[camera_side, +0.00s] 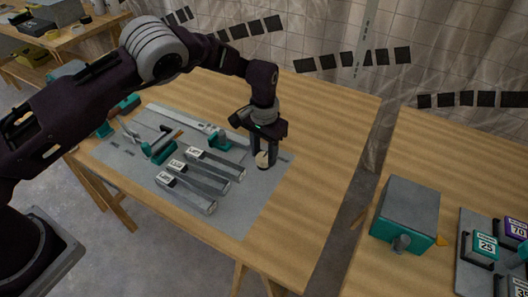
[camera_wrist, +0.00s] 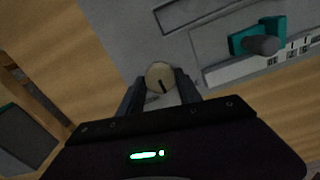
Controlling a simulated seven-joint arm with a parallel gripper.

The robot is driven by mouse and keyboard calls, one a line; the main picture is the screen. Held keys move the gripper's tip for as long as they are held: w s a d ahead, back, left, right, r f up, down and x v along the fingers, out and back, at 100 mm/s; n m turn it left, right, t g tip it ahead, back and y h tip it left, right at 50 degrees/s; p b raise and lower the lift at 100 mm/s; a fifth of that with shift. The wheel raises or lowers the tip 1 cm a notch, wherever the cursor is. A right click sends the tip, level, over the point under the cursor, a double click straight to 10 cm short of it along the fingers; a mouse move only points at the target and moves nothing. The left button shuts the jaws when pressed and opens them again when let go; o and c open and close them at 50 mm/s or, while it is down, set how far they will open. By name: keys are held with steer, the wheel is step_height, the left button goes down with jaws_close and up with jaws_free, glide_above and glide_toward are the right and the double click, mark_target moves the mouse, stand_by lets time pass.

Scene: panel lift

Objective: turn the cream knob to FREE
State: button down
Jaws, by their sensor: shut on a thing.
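The cream knob (camera_side: 262,159) is a small round knob near the right end of the grey panel (camera_side: 240,215). In the wrist view the knob (camera_wrist: 160,76) shows a dark pointer line on its face, aimed toward the gripper side of the picture. My gripper (camera_side: 266,152) points down over the knob and is shut on it. In the wrist view the two dark fingers (camera_wrist: 160,90) stand on either side of it. Any label by the knob, including FREE, is too small or hidden to read.
Several grey bars with white labels (camera_side: 205,175) lie on the panel left of the knob. A teal clamp (camera_side: 160,149) stands beyond them; a teal block with a grey peg (camera_wrist: 258,38) shows in the wrist view. A grey box (camera_side: 408,208) stands on the right table. Bare wood surrounds the panel's right end.

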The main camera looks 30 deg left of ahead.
mark_target(264, 156)
steer(key=n, duration=0.4)
steer(key=shift+n, duration=2.5)
steer(key=c, duration=0.8)
jaws_free()
steer(key=shift+c, duration=0.2)
step_height(264, 156, up, 7)
steer(key=shift+r, duration=0.1)
